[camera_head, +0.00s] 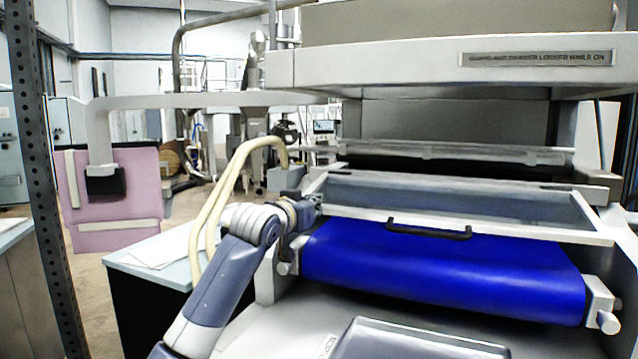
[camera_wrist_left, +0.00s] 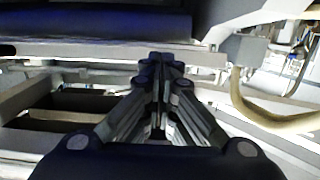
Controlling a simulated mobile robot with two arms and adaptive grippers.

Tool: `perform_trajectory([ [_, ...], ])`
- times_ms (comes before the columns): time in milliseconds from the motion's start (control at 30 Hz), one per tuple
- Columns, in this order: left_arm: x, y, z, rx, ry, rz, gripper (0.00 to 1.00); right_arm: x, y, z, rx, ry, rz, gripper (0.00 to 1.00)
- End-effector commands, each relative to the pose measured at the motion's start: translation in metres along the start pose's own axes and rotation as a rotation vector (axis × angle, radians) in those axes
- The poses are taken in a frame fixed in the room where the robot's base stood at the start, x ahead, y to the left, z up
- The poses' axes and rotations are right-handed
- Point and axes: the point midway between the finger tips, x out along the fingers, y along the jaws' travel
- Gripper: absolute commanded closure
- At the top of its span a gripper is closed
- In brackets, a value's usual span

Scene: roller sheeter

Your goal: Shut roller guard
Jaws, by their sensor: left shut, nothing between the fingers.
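The roller guard (camera_head: 450,204) is a pale frame with a grey-blue see-through panel, set on the sheeter just behind the blue belt or roller (camera_head: 440,271). A black bar handle (camera_head: 428,230) is on its front edge, over the blue surface. I cannot tell whether the guard is fully down. My left gripper (camera_head: 316,201) is at the guard's left front corner, well left of the handle. In the left wrist view its fingers (camera_wrist_left: 160,62) are together and empty, close to a pale bar; contact is unclear. My right gripper is out of view.
The machine's overhanging hood (camera_head: 450,65) is above the guard. A grey tray (camera_head: 420,342) lies in front of the blue belt. Pale hoses (camera_head: 215,205) curve beside my left arm. A small table with papers (camera_head: 155,250) stands at left, near a pink panel (camera_head: 115,200).

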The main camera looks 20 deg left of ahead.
Motion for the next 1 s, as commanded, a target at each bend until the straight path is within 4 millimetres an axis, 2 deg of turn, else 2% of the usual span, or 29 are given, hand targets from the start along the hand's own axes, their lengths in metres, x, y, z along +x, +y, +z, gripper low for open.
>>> perform_trajectory([
  [100,0.005,-0.001,0.021,-0.001,-0.003,-0.002,1.00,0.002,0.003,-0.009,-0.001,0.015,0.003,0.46],
  [400,0.015,-0.001,0.049,0.000,-0.002,-0.001,1.00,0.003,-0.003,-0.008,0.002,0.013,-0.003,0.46],
  [633,0.018,-0.001,0.054,0.001,0.001,-0.002,1.00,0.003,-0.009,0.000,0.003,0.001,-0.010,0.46],
  [1000,0.018,-0.001,0.054,0.000,0.000,-0.001,1.00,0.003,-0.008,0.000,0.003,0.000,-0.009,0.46],
])
